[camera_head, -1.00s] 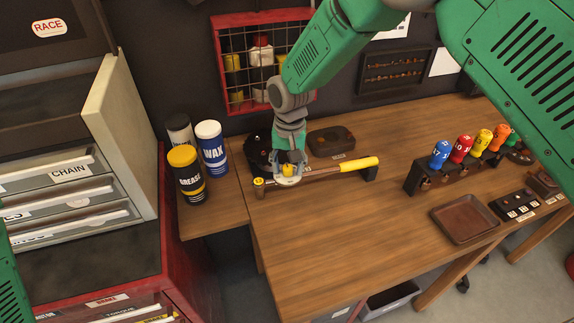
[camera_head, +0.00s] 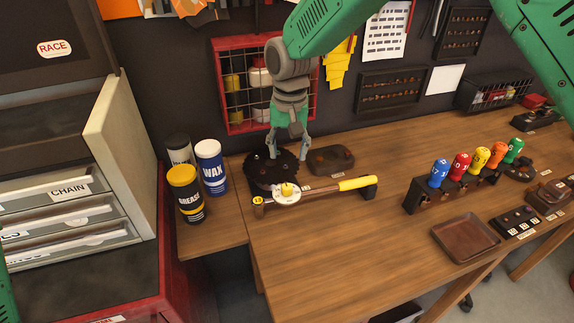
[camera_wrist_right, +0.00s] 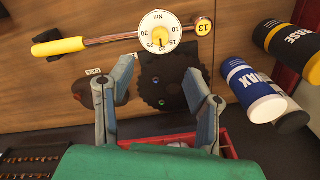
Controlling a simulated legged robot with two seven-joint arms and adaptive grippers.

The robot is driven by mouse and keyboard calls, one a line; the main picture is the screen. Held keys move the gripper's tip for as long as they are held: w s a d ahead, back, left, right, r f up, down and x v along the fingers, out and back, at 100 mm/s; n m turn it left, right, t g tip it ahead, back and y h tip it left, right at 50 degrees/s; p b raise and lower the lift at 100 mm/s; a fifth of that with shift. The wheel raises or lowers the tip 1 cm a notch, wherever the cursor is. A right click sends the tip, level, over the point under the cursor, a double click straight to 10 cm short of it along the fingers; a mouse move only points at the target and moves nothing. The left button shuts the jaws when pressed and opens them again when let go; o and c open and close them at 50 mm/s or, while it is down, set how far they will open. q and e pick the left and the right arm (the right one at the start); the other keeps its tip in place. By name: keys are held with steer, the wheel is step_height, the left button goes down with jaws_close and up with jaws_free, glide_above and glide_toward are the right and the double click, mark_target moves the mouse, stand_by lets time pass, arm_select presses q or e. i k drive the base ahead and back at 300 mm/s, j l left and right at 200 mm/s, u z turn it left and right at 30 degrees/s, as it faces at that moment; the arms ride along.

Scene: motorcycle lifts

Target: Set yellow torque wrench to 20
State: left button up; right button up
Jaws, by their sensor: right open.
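The yellow torque wrench (camera_head: 322,189) lies across the wooden bench, its yellow handle to the right. Its white round dial (camera_head: 287,197) has a yellow knob and shows uncovered. In the right wrist view the dial (camera_wrist_right: 159,32) appears upside down; a dark pointer seems to lie near 20, but the print is too small to be certain. My right gripper (camera_head: 289,153) is open and empty, behind the dial and above a dark toothed disc. In the wrist view its fingers (camera_wrist_right: 157,80) are spread, apart from the wrench. My left gripper is not in view.
The toothed disc (camera_head: 270,168) and a dark block (camera_head: 330,160) sit behind the wrench. Grease (camera_head: 186,194) and wax (camera_head: 211,167) cans stand left. A rack of coloured numbered tools (camera_head: 455,188) and a brown tray (camera_head: 465,238) are right. The front bench is clear.

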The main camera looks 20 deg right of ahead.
mark_target(257, 202)
steer(key=k, duration=1)
